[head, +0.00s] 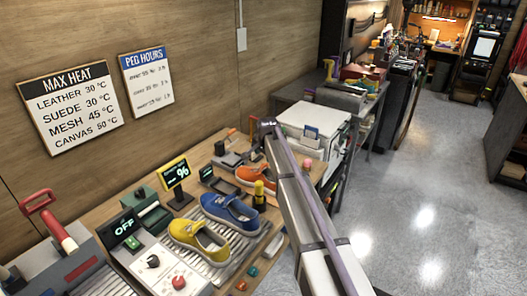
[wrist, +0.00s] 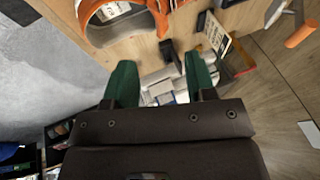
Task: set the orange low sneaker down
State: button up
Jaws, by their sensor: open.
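The orange low sneaker (head: 255,177) stands on the wooden bench (head: 205,158) in the head view, its right side partly behind my arm. In the wrist view the orange sneaker (wrist: 84,18) shows at the upper left, cut by the top edge, with its opening facing the camera. My gripper (wrist: 158,58) has its two green fingers spread apart, with nothing held between them. The sneaker lies beyond and to the left of the fingers, not between them. In the head view I cannot make out the fingertips.
A blue shoe (head: 230,212) and a yellow shoe (head: 198,238) stand nearer on the bench. A percent display (head: 176,172) stands behind the shoes. A white box-like unit (head: 312,125) is beyond the bench. The floor at right is clear.

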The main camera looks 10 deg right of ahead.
jog(key=s+d+f+n+g, duration=0.1)
jog(key=s+n+g, duration=0.3)
jog(key=s, duration=3.9)
jog(key=n, duration=0.5)
jog(key=shift+s+f+g, duration=0.3)
jog(key=shift+s+g, duration=0.05)
jog(key=shift+g, duration=0.05)
